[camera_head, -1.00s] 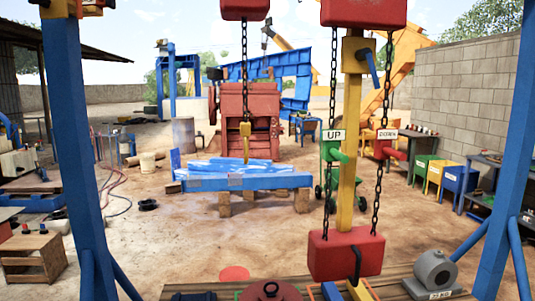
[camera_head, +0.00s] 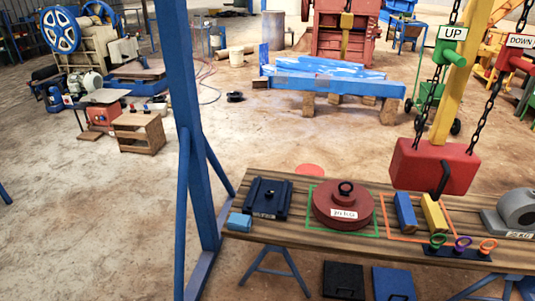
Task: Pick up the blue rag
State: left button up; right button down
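A small light-blue folded piece (camera_head: 239,222), which looks like the blue rag, lies at the left front end of the wooden bench (camera_head: 280,237). It sits just left of a dark blue metal plate part (camera_head: 268,197), and nothing covers it from above. Neither of my grippers shows in the head view.
A round red 20 KG weight (camera_head: 343,207) lies in a green outline, with a blue bar (camera_head: 404,213) and yellow bar (camera_head: 434,211) beside it. A red hoist block (camera_head: 433,166) hangs on chains. A blue post (camera_head: 187,120) stands left of the bench. Open dirt floor lies left.

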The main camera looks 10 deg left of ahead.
aim_at(236, 222)
jog(key=i+j+z, duration=0.1)
jog(key=i+j, duration=0.25)
jog(key=i+j+z, duration=0.1)
jog(key=i+j, duration=0.2)
jog(key=j, duration=0.2)
jog(key=i+j+z, duration=0.1)
jog(key=i+j, duration=0.2)
jog(key=j, duration=0.15)
jog(key=i+j, duration=0.25)
jog(key=j, duration=0.25)
jog(key=i+l+z, duration=0.05)
